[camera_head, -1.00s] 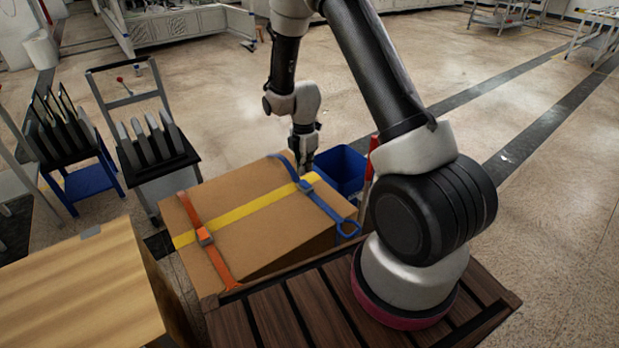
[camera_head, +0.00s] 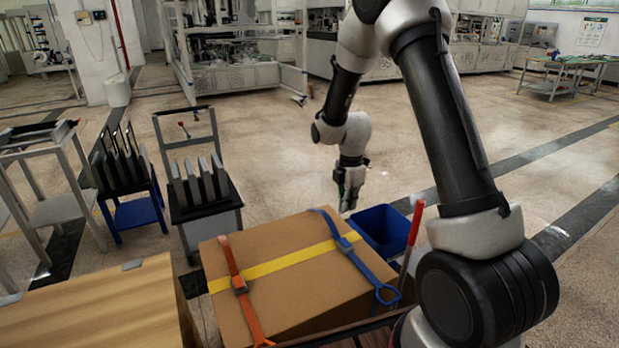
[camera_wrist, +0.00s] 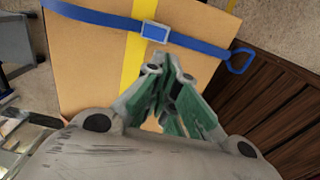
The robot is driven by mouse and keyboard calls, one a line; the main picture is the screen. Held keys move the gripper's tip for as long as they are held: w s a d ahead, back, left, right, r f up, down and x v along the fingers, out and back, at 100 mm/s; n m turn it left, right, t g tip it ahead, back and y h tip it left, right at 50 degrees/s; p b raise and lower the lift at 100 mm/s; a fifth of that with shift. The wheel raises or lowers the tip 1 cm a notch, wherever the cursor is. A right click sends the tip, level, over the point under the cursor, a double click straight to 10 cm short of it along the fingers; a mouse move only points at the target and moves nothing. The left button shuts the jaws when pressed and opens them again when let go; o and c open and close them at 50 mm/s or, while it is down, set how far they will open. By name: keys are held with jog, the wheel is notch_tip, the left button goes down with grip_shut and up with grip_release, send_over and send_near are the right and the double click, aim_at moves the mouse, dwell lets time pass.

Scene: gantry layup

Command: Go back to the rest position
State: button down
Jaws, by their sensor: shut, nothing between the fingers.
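My gripper (camera_head: 347,207) hangs pointing down behind the far edge of a cardboard box (camera_head: 293,296), left of a blue bin. In the wrist view my gripper (camera_wrist: 168,66) has its green-sided fingers drawn together at the tips, with nothing held. The box also fills much of the wrist view (camera_wrist: 85,80), beyond the fingers. Whether the fingertips touch anything is not visible, but they look clear of the box.
An orange strap (camera_head: 239,284), a blue strap (camera_head: 352,252) and yellow tape (camera_head: 285,262) cross the box. The blue bin (camera_head: 384,232) stands behind it, near a red-handled tool (camera_head: 414,228). Carts with upright dark plates (camera_head: 196,184) stand left. Open floor (camera_head: 270,140) lies beyond.

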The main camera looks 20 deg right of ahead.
jog(key=s+d+r+m+t, duration=0.1)
jog(key=s+r+m+t, duration=0.1)
jog(key=s+r+m, duration=0.8)
jog(key=s+d+r+m+t, duration=0.2)
jog(key=s+r+m, duration=0.8)
jog(key=s+r, duration=0.7)
jog(key=shift+s+r, duration=0.35)
jog(key=shift+s, duration=0.65)
